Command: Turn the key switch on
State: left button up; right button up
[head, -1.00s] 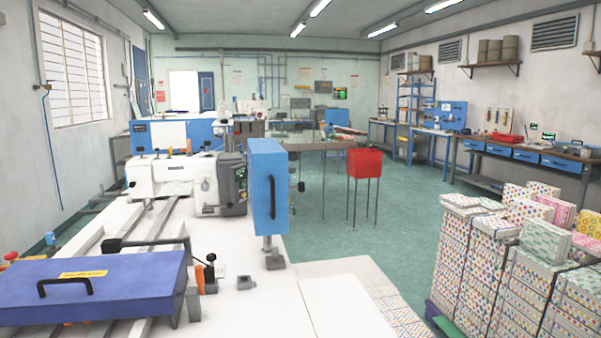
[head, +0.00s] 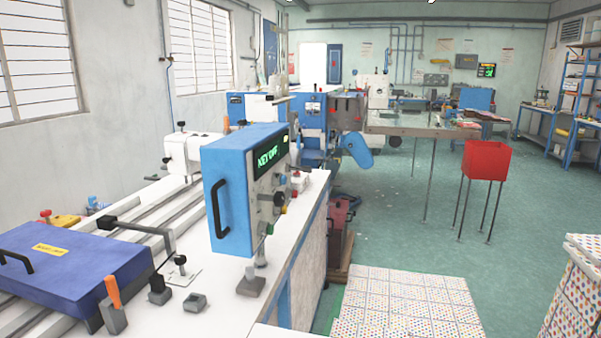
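A blue control box (head: 229,190) stands on a post on the white machine table, left of centre in the head view. Its panel faces right and is seen at a steep angle. A small display (head: 268,156) on the panel shows green text that reads "KEY OFF". Several knobs and coloured buttons (head: 281,198) sit below the display. Which of them is the key switch is too small to tell. Neither of my grippers shows in the head view.
A blue-purple lidded case (head: 80,262) lies on the table at left. The table's right edge (head: 312,225) runs past the box, with green floor beyond. Stacked dotted boxes (head: 575,300) stand at lower right, and a red bin (head: 487,160) stands on thin legs behind.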

aim_at(288, 167)
jog(key=l+u, duration=0.1)
jog(key=u, duration=0.65)
jog(key=i+l+u, duration=0.2)
jog(key=l+u, duration=0.3)
jog(key=i+l+u, duration=0.1)
jog(key=l+u, duration=1.35)
